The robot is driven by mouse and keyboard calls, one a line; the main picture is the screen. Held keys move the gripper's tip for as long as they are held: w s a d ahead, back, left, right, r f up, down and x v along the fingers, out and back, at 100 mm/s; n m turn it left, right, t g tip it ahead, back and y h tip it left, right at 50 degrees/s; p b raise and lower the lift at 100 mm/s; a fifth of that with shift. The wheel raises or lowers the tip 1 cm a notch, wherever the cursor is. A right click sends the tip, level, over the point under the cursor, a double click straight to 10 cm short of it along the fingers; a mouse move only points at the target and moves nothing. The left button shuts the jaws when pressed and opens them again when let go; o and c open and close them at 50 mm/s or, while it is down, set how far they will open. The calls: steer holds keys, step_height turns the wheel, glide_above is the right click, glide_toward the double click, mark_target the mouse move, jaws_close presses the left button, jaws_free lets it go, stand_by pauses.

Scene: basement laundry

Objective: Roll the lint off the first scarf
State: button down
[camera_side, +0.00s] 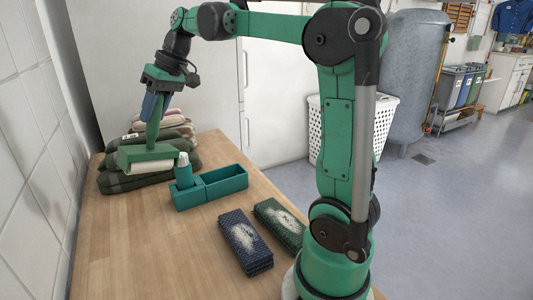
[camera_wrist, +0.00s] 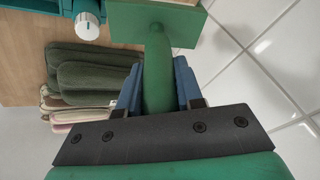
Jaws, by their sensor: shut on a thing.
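My gripper (camera_side: 154,104) is shut on the green handle of a lint roller (camera_side: 147,152) and holds it above the left part of the table. The roller's pale cylinder hangs lowest, under a green cover. In the wrist view the handle sits between the blue fingers (camera_wrist: 158,85), and the green head of the roller (camera_wrist: 155,25) is beyond them. A folded navy scarf (camera_side: 245,241) with a patch of white lint lies on the table near the front. A folded dark green scarf (camera_side: 281,224), also with white lint, lies to its right. Both are well away from the roller.
A teal holder (camera_side: 222,180) with compartments stands mid-table, and a teal bottle with a white cap (camera_side: 183,170) stands at its left end. Folded textiles (camera_side: 178,124) are piled at the back left, behind the roller. The table's (camera_side: 150,245) left front is clear. A tiled wall borders the left.

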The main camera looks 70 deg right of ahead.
steer(key=s+a+f+n+y, duration=0.1)
steer(key=a+f, duration=0.2)
steer(key=a, duration=0.3)
steer(key=s+a+f+n, duration=0.1)
steer(key=a+f, duration=0.2)
steer(key=a, duration=0.2)
steer(key=s+d+r+m+g+h, duration=0.1)
steer(key=s+d+m+g+h, duration=0.35)
steer(key=s+m, duration=0.8)
steer(key=s+d+r+m+g+h, duration=0.2)
steer(key=s+d+m, duration=0.6)
steer(key=m, duration=0.7)
steer(key=s+a+m+g+y, duration=0.1)
steer(key=s+m+y, duration=0.2)
steer(key=s+m, duration=0.45)
steer(key=shift+m, duration=0.3)
steer(key=shift+w+a+f, duration=0.1)
steer(key=shift+f, duration=1.3)
steer(key=shift+w+a+f, duration=0.1)
steer(key=shift+f, duration=1.25)
steer(key=shift+w+x, duration=0.25)
steer(key=shift+x, duration=0.75)
steer(key=shift+w+d+f, duration=0.1)
